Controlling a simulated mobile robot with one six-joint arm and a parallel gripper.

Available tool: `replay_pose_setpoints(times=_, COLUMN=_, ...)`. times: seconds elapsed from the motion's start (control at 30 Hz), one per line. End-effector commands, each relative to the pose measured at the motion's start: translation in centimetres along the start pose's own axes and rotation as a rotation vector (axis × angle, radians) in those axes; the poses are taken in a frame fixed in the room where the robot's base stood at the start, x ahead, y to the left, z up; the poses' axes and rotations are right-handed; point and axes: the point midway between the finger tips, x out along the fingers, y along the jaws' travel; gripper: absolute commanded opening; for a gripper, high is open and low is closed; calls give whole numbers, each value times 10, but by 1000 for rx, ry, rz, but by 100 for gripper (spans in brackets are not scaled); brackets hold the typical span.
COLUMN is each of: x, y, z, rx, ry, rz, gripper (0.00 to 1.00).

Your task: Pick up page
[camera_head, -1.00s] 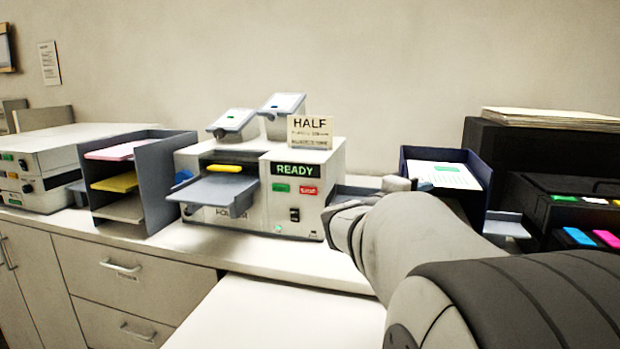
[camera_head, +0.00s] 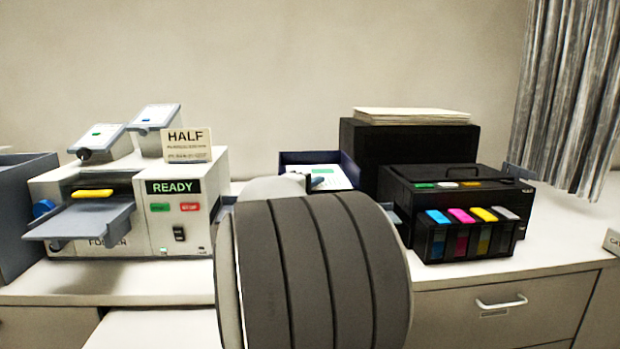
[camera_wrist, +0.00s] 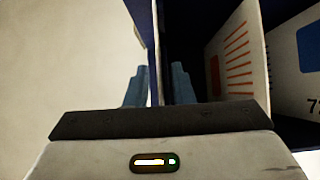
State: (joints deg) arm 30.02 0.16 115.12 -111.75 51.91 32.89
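A white page (camera_head: 330,170) with a green mark lies in a navy tray (camera_head: 296,157) at the back of the counter in the head view, partly behind my arm. In the wrist view my gripper (camera_wrist: 160,75) has its two blue-grey fingers apart, with a dark gap and a pale strip between them. I cannot tell what the pale strip is. A white sheet with red stripes (camera_wrist: 236,60) stands to the right of the fingers, and another sheet with a blue patch (camera_wrist: 293,75) is beyond it. My fingertips are hidden in the head view.
A folder machine (camera_head: 135,215) showing READY, with a HALF sign (camera_head: 186,145), stands left of the tray. A black printer (camera_head: 445,195) with coloured ink tanks (camera_head: 468,232) stands right. Paper (camera_head: 410,116) lies on a black box (camera_head: 400,150). The counter's right end (camera_head: 560,235) is mostly clear.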

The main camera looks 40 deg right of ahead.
Motion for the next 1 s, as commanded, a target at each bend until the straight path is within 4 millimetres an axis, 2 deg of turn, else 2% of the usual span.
replay_pose_setpoints(times=0.03, x=0, y=0, z=0, rx=0, ry=0, rz=0, gripper=18)
replay_pose_setpoints(times=0.27, x=0, y=0, z=1, rx=0, ry=-1, rz=0, gripper=0)
replay_pose_setpoints(times=0.73, x=0, y=2, z=1, rx=1, ry=-3, rz=0, gripper=0)
replay_pose_setpoints(times=0.87, x=0, y=18, z=2, rx=3, ry=-4, rz=3, gripper=0)
replay_pose_setpoints(times=1.0, x=0, y=47, z=2, rx=5, ry=-3, rz=4, gripper=0)
